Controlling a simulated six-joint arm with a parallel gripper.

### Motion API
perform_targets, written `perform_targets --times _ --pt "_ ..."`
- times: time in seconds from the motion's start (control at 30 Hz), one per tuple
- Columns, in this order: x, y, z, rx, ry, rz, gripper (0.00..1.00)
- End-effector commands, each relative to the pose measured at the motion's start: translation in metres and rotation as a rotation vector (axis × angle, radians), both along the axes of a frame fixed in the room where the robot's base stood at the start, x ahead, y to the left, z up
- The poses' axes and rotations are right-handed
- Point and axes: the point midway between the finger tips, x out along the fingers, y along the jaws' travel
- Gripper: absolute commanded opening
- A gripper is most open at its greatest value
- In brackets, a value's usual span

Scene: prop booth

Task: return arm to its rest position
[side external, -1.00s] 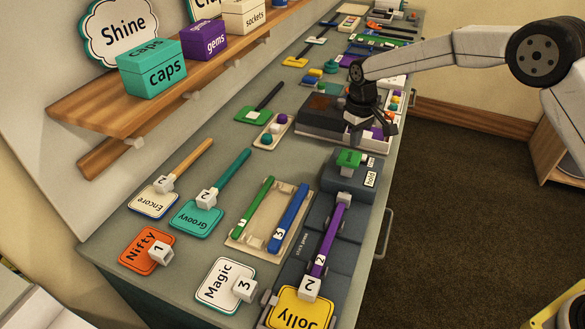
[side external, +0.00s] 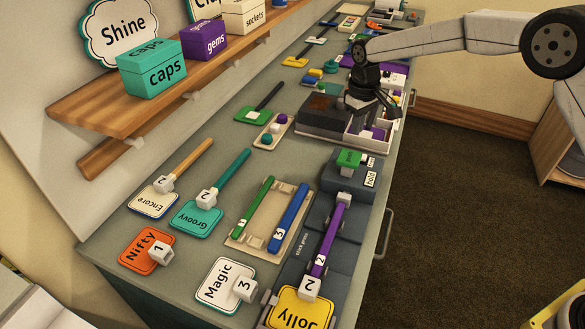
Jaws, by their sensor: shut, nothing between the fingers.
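My gripper (side external: 378,108) is black and hangs at the end of my white arm. In the side external view it is over the far right part of the bench, above or just behind a small white tray (side external: 371,140) with a purple piece in it. The gripper looks shut and empty. Its fingertips are small and partly merge with the dark things behind them, and its exact height above the bench cannot be told.
The grey bench (side external: 190,265) holds signs on sticks, including the Jolly sign (side external: 303,310) and Magic sign (side external: 222,284). A dark stick press (side external: 343,182) stands at the right edge. A wooden shelf (side external: 190,88) with boxes runs along the left. Open floor (side external: 470,220) lies to the right.

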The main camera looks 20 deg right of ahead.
Motion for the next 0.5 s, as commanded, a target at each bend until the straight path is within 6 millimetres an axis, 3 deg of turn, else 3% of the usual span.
perform_targets --times 0.27,0.5 --pt "-0.004 -0.002 0.002 0.000 -0.004 -0.005 0.00" --pt "-0.025 -0.012 0.007 0.003 -0.027 -0.033 0.00"
